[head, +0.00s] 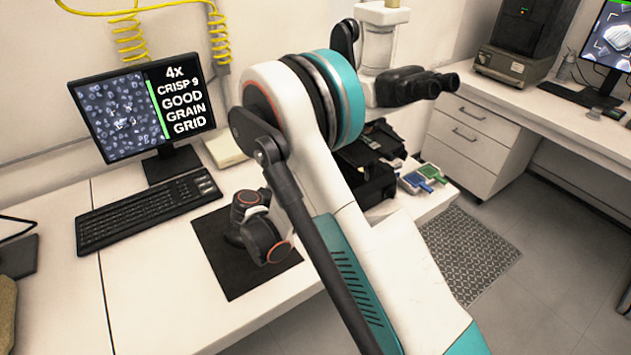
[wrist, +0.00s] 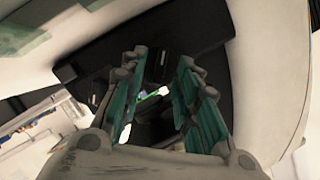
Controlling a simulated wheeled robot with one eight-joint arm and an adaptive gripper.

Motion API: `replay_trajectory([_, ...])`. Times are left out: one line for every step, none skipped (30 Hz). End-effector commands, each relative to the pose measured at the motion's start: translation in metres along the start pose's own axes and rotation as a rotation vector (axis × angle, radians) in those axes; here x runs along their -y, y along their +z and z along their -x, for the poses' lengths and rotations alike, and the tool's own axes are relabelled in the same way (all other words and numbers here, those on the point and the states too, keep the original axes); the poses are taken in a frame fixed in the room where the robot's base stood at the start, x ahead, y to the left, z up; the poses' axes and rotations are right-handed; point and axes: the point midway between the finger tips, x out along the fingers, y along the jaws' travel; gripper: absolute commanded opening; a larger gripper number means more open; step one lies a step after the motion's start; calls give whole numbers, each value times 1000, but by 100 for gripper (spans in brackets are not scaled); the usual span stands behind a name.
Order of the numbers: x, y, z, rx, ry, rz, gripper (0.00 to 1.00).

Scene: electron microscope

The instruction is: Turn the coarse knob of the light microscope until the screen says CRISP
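The screen (head: 125,112) at the left reads 4x, CRISP 9, GOOD, GRAIN, GRID beside a speckled picture and a green bar. The light microscope stands behind my arm; its black eyepieces (head: 412,88) and white head (head: 378,42) show, and much of its body is hidden. The coarse knob cannot be made out in either view. In the wrist view, my gripper (wrist: 160,88) has its two teal-padded fingers apart, pointing at a dark surface (wrist: 195,35). A small green and white patch shows between them. My gripper is hidden in the head view.
A black keyboard (head: 148,208) lies before the screen. A dark mat (head: 225,262) lies on the white bench. Blue and green small items (head: 415,180) sit at the bench's right edge. Yellow coiled cables (head: 128,38) hang behind. Floor is open at the right.

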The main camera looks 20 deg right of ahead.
Motion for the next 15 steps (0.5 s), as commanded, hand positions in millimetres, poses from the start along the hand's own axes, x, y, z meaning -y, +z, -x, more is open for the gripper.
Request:
replay_trajectory([1,0,8,2,-3,1,29])
replay_trajectory([1,0,14,3,-3,1,29])
replay_trajectory([1,1,22,3,-3,2,29])
replay_trajectory([1,1,28,3,-3,1,29])
replay_trajectory([1,1,34,3,-4,1,29])
replay_trajectory([0,1,43,3,-3,1,29])
replay_trajectory([1,1,49,3,-4,1,29])
replay_trajectory([1,1,55,3,-4,1,29])
replay_trajectory([0,1,63,3,-3,1,29])
replay_trajectory([0,1,69,3,-3,1,29])
replay_trajectory([0,1,74,3,-3,1,29])
replay_trajectory([0,1,81,2,-3,1,29])
replay_trajectory([0,0,86,2,-3,1,29])
replay_trajectory([0,1,90,2,-3,1,29])
replay_trajectory([0,1,95,2,-2,0,29])
